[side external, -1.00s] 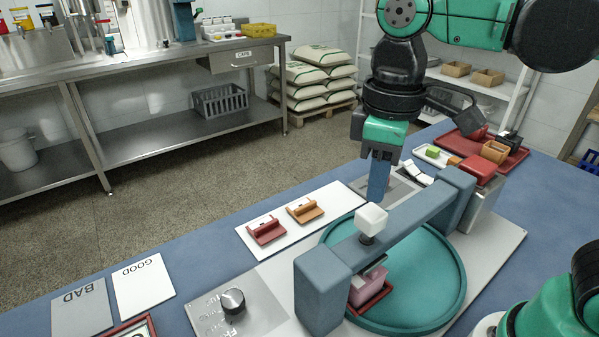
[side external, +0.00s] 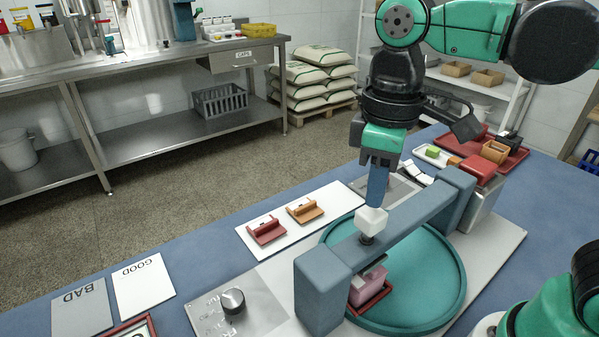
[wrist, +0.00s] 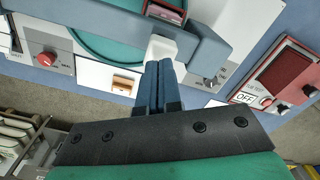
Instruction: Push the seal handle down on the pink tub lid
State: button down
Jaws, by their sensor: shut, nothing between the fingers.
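In the wrist view, the shut fingers (wrist: 158,66) reach the white handle (wrist: 161,45), and the pink tub (wrist: 168,13) shows beyond the bridge.
A white board (side external: 330,205) with red and orange pieces lies left of the plate. A dial panel (side external: 236,305) is at the front left. GOOD (side external: 143,287) and BAD (side external: 82,308) cards lie further left. Red trays with small blocks stand at the back right.

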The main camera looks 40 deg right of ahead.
jog(key=shift+f, duration=1.25)
dwell(0.4)
dwell(0.4)
jog(key=shift+r, duration=3.75)
jog(key=shift+r, duration=1.1)
dwell(0.8)
